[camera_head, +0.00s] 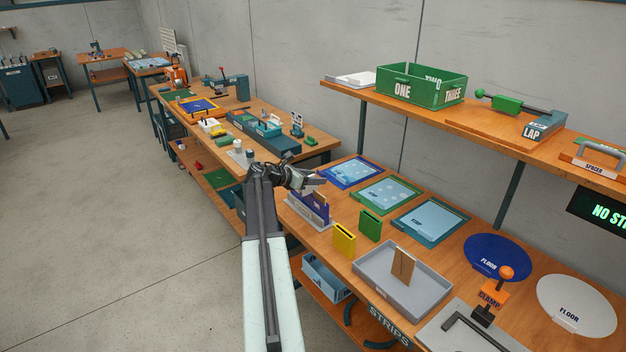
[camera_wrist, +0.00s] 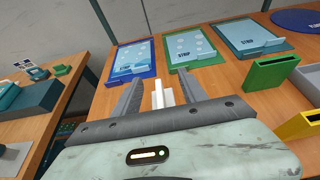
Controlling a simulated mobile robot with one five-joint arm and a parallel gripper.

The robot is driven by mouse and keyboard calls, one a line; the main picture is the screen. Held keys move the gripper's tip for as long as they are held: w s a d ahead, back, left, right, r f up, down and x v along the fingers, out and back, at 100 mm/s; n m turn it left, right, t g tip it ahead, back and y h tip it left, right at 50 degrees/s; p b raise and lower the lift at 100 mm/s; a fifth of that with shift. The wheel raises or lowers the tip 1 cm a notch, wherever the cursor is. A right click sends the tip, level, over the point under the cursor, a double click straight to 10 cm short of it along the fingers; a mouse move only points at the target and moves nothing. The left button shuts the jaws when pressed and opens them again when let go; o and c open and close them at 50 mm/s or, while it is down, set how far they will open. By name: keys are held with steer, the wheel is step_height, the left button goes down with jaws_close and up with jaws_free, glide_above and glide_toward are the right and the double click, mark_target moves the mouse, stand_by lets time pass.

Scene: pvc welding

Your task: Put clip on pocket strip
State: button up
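My gripper (camera_head: 308,180) is above the near left part of the workbench. In the wrist view its two fingers (camera_wrist: 160,80) are apart. A small pale, stepped piece (camera_wrist: 162,95) shows between them, with gaps on both sides. I cannot tell whether it is the clip. Blue (camera_head: 349,173), green (camera_head: 386,194) and teal (camera_head: 430,220) trays lie in a row, with pale sheets on them. Labels reading STRIP show in the wrist view on the blue (camera_wrist: 133,60), green (camera_wrist: 190,50) and teal (camera_wrist: 250,40) trays. I cannot tell which is the pocket strip.
A grey tray (camera_head: 425,305) holds an upright brown piece (camera_head: 403,266). A shelf (camera_head: 490,124) overhangs the back.

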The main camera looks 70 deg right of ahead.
steer(key=shift+w+a+r+p, duration=0.1)
steer(key=shift+r+p, duration=0.2)
steer(key=shift+p, duration=0.05)
steer(key=p+v, duration=0.4)
steer(key=v, duration=0.7)
steer(key=shift+w+a, duration=0.2)
steer(key=shift+a, duration=0.05)
